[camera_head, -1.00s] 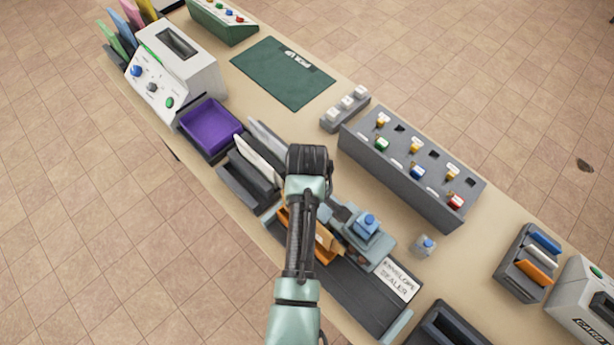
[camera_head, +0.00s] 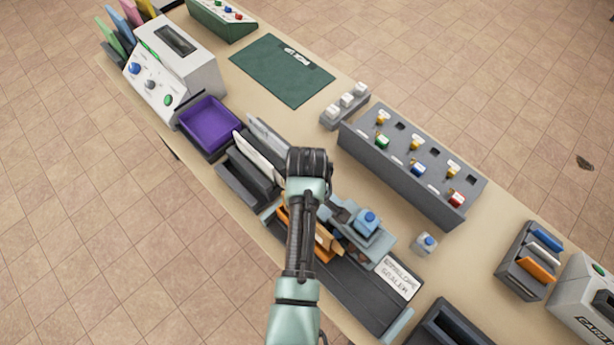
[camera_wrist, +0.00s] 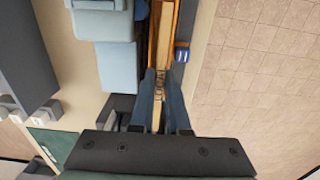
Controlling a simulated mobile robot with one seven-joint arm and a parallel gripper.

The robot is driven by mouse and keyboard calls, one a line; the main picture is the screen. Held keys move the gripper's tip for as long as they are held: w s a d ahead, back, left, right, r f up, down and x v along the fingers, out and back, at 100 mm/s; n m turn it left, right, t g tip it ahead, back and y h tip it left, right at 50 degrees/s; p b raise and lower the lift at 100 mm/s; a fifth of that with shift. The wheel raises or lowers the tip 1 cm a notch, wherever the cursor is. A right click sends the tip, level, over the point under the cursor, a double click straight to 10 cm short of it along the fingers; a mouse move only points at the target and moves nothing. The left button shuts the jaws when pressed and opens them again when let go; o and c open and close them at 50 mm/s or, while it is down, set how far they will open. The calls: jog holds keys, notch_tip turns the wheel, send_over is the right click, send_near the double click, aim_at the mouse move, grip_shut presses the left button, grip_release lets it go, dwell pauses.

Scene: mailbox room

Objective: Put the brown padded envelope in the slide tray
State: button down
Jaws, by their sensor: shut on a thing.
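The brown padded envelope (camera_head: 326,239) stands on edge beside the envelope sealer, partly hidden under my arm. In the wrist view it is a narrow tan strip (camera_wrist: 164,38) between the fingers. My gripper (camera_wrist: 160,88) is shut on its edge; in the head view my wrist hides the fingers. A long dark tray (camera_head: 358,291), which looks like the slide tray, runs along the front of the sealer. An orange edge shows beside the envelope. I cannot tell whether the envelope touches the tray's floor.
The blue-grey sealer (camera_head: 362,228) stands right behind the envelope, with its label plate (camera_head: 397,277) to the right. A grey rack with upright white envelopes (camera_head: 259,158) and a purple tray (camera_head: 208,126) lie up-left. A grey panel with keys (camera_head: 412,170) stands behind.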

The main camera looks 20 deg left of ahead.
jog(key=shift+f, duration=0.55)
jog(key=shift+f+b, duration=1.05)
jog(key=shift+f, duration=0.15)
jog(key=c, duration=0.8)
grip_release()
jog(key=shift+r, duration=0.1)
